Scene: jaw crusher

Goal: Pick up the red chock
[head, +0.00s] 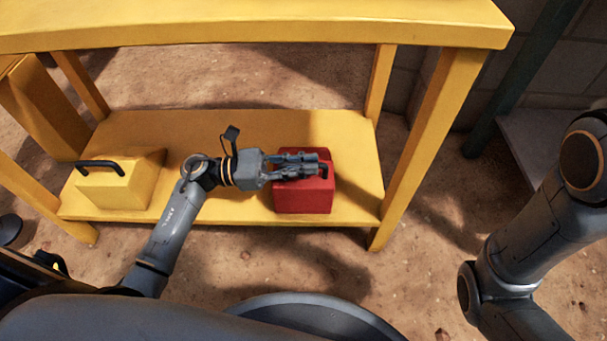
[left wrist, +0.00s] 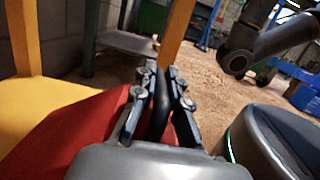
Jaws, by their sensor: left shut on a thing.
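The red chock (head: 303,199) sits on the lower shelf of the yellow table, toward its right end. It also shows at the lower left in the left wrist view (left wrist: 58,135). My left gripper (head: 318,165) reaches over the chock from the left. Its fingers (left wrist: 160,100) are shut on the chock's black handle (left wrist: 164,118). In the head view the gripper covers much of the chock's top. I cannot tell any gap between the chock and the shelf. My right arm shows at the right of the head view, but its gripper is out of view.
A yellow chock (head: 122,186) with a black handle stands at the shelf's left end. The yellow table's top (head: 250,22) overhangs the shelf (head: 352,150), and its right legs (head: 428,140) stand close to the red chock. Brown floor lies in front.

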